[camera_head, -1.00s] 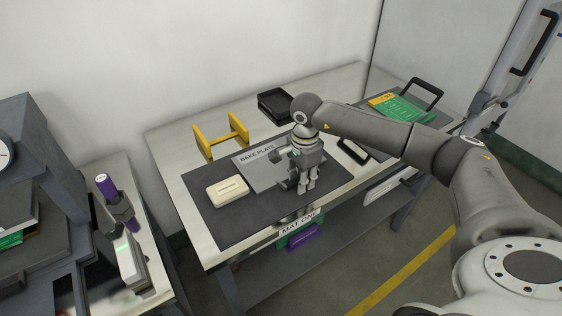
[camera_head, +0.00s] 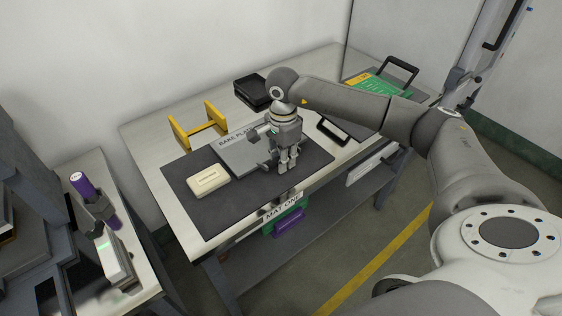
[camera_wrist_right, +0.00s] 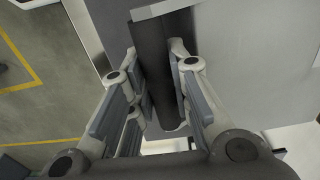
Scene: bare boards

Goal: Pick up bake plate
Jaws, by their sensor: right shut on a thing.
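The bake plate (camera_head: 232,158) is a flat grey plate with its name on a label strip along the far edge. It is over the dark mat (camera_head: 205,222) on the table, seemingly slightly above it; any gap is hard to judge. My right gripper (camera_head: 284,168) points down at the plate's right side. In the right wrist view my fingers (camera_wrist_right: 160,105) are closed around a dark bar, the plate's handle, and the grey plate (camera_wrist_right: 245,60) extends to the right. The gripper hides part of the handle in the head view. My left gripper is not in view.
A cream block (camera_head: 208,181) lies on the mat left of the plate. A yellow stand (camera_head: 196,128) and black trays (camera_head: 252,92) stand behind. A green-labelled plate (camera_head: 372,86) and a black handle (camera_head: 333,131) lie to the right. A side bench holds a purple-topped tool (camera_head: 82,184).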

